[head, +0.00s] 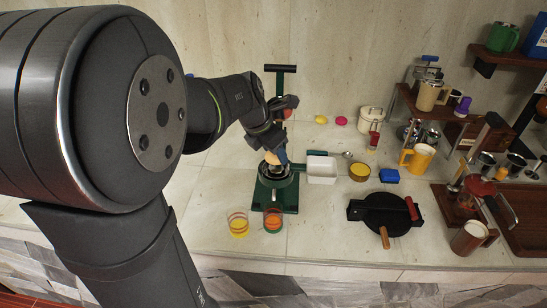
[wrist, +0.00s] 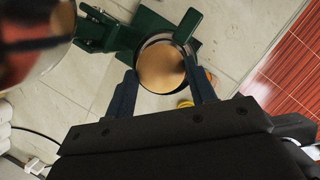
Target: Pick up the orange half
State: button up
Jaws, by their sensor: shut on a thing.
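The orange half (wrist: 161,66) shows in the wrist view as a round, tan-orange face between my two fingers. My gripper (wrist: 159,72) is shut on it, with one finger at each side. In the head view the orange half (head: 272,157) is a small pale-orange spot below my gripper (head: 275,153), partly hidden by it. Both are over the bowl of the green juicer press (head: 265,197). In the wrist view the dark bowl rim (wrist: 146,43) rings the orange half. I cannot tell how high it is above the bowl.
Two striped glasses, one yellow (head: 238,224) and one orange-green (head: 273,220), stand in front of the press. A white container (head: 321,170) is close at its right. A dark round pan (head: 385,214) lies farther right. A blurred red thing (wrist: 30,40) is close to the wrist camera.

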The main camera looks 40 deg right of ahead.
jog(key=s+d+r, duration=0.1)
jog(key=s+r, duration=0.6)
jog(key=s, duration=0.4)
jog(key=w+a+f+m+g, duration=0.1)
jog(key=w+a+f+m, duration=0.2)
jog(key=w+a, duration=0.35)
jog(key=w+a+f+m+g+y, duration=0.1)
jog(key=w+a+f+m, duration=0.25)
jog(key=w, duration=0.65)
jog(key=w+a+f+m+g, duration=0.1)
jog(key=w+a+f+m, duration=0.25)
jog(key=w, duration=0.45)
jog(key=w+a+f+m+y, duration=0.1)
jog(key=w+a+f+m, duration=0.1)
jog(key=a, duration=0.7)
jog(key=w+a+f+m+g+y, duration=0.1)
jog(key=w+a+f+m, duration=0.2)
jog(key=a, duration=0.5)
jog(key=w+a+f+m+y, duration=0.1)
jog(key=w+a+f+m, duration=0.2)
jog(key=a+f, duration=0.3)
jog(key=shift+w+a+f, duration=0.15)
jog(key=shift+w+a, duration=0.1)
jog(key=shift+a, duration=0.65)
jog(key=shift+w+a+f, duration=0.15)
jog(key=shift+w+a, duration=0.05)
jog(key=shift+a, duration=0.7)
jog(key=shift+d, duration=0.1)
